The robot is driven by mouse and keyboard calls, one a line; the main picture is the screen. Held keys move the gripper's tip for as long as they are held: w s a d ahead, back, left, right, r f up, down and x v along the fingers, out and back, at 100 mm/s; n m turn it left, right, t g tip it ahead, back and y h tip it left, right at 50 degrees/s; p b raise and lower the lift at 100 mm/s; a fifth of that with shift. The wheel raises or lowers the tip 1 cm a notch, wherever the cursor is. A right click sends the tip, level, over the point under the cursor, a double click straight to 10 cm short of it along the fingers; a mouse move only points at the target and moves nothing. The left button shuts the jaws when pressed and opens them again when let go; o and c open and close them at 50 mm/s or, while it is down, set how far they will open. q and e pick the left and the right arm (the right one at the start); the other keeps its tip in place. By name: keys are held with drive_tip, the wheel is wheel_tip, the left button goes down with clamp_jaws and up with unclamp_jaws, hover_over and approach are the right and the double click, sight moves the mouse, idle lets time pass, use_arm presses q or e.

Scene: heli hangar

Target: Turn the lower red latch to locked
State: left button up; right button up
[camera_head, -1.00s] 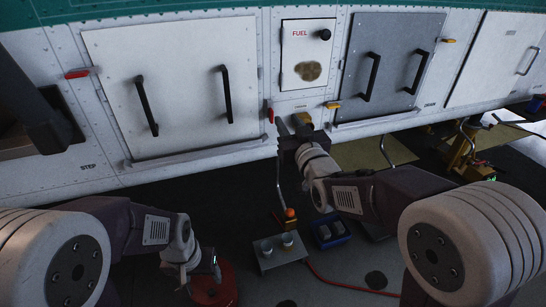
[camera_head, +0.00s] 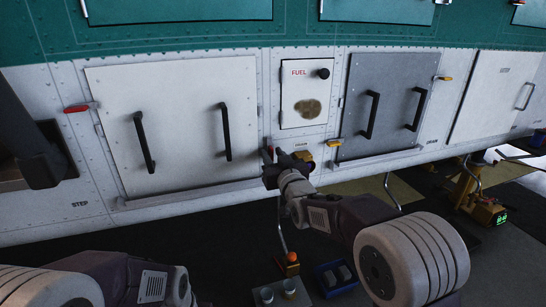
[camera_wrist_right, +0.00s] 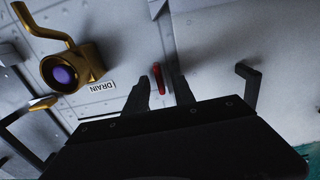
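The lower red latch (camera_head: 268,151) is at the lower right edge of the white two-handled panel (camera_head: 180,120), partly hidden by my right gripper in the head view. In the right wrist view the red latch (camera_wrist_right: 159,79) stands lengthwise between the two dark fingers. My right gripper (camera_head: 275,156) is close to the hull there; in the wrist view (camera_wrist_right: 161,84) its fingers are open, with gaps on both sides of the latch. Another red latch (camera_head: 77,108) is at the panel's upper left. My left arm shows at the bottom left, its gripper out of frame.
The brass drain fitting (camera_wrist_right: 68,73) is beside the gripper. The fuel panel (camera_head: 307,92) is above, and a grey panel (camera_head: 385,105) with orange latches is to the right. A blue bin (camera_head: 333,278) is on the floor below.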

clamp_jaws()
drive_tip(key=shift+s, duration=0.1)
drive_tip(key=n+b, duration=0.1)
drive_tip(key=n, duration=0.2)
drive_tip(key=shift+a, duration=0.1)
drive_tip(key=n+b, duration=0.1)
drive_tip(key=n, duration=0.9)
drive_tip(key=shift+a+f+b, duration=0.1)
drive_tip(key=shift+f+b, duration=0.05)
drive_tip(key=shift+b, duration=0.2)
drive_tip(key=shift+n, duration=2.5)
